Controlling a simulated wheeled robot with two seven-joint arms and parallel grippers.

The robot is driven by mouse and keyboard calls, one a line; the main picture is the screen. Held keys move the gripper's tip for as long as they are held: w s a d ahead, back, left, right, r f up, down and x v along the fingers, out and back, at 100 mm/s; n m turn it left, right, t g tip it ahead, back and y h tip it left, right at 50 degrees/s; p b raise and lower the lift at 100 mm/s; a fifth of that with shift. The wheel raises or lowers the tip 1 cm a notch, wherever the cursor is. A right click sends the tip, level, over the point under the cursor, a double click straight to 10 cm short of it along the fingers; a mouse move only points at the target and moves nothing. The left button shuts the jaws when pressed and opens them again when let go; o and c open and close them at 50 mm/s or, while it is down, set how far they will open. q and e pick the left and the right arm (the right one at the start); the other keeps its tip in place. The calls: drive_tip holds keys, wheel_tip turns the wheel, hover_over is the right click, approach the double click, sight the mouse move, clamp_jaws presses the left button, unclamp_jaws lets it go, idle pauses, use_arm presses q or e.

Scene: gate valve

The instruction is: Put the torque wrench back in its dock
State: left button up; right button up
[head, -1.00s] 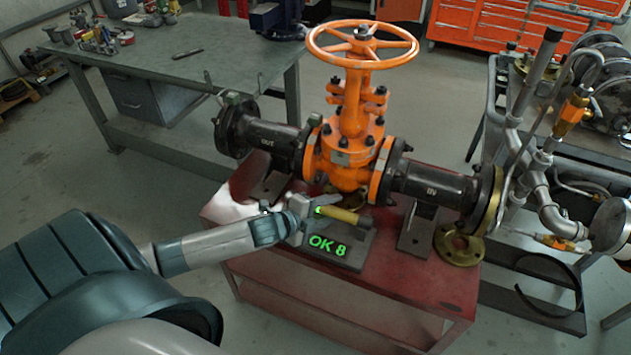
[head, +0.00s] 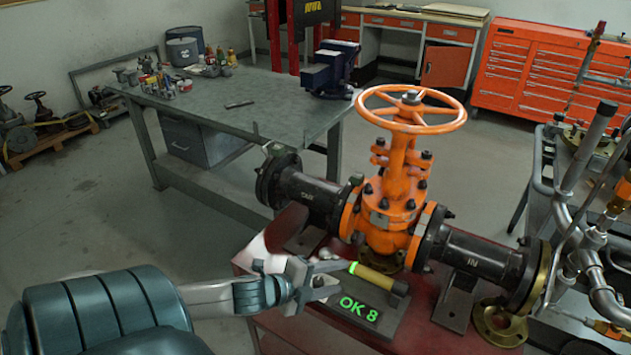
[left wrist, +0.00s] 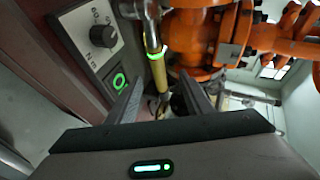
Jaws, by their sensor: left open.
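The torque wrench (head: 376,274), with a yellow handle and a lit green ring, lies on its grey dock (head: 392,318), beside the dock's green "OK 8" display. In the left wrist view the wrench (left wrist: 158,72) shows beyond the fingers, its metal end at the top. The dock's dial panel (left wrist: 92,40) is at the upper left there. My left gripper (head: 334,279) is open, at the left end of the wrench, its fingers apart with nothing held between them. Whether a finger touches the wrench I cannot tell. My right gripper is not in view.
The orange gate valve (head: 398,205) with black pipe ends stands just behind the dock on the red stand (head: 425,335). A brass flange (head: 498,325) lies to the right.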

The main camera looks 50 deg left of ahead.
use_arm(q)
drive_tip(key=shift+v, duration=2.95)
drive_tip(key=s+d+f+n+g+y, duration=0.35)
drive_tip(key=s+f+n, duration=0.4)
drive_tip(key=n, duration=0.25)
drive_tip(key=s+d+f+n+g+h, duration=0.1)
drive_tip(key=s+d+f+n+g, duration=0.15)
drive_tip(key=s+d, duration=0.3)
drive_tip(key=s+d+f+n+g, duration=0.1)
drive_tip(key=s+d+n+g, duration=0.25)
drive_tip(key=d, duration=0.35)
drive_tip(key=w+d+f+t, duration=0.1)
drive_tip(key=w+d+f, duration=0.1)
drive_tip(key=f, duration=0.9)
drive_tip(key=w+d+f+t, duration=0.1)
drive_tip(key=w+f, duration=0.1)
drive_tip(key=f, duration=0.9)
drive_tip(key=s+d+f+h, duration=0.1)
drive_tip(key=s+f, duration=0.2)
drive_tip(key=f, duration=0.5)
drive_tip(key=s+f, duration=0.3)
drive_tip(key=f, duration=0.5)
drive_tip(key=shift+d+f+t+h, duration=0.25)
drive_tip(key=shift+d+t+h, duration=0.1)
drive_tip(key=shift+d+t, duration=0.1)
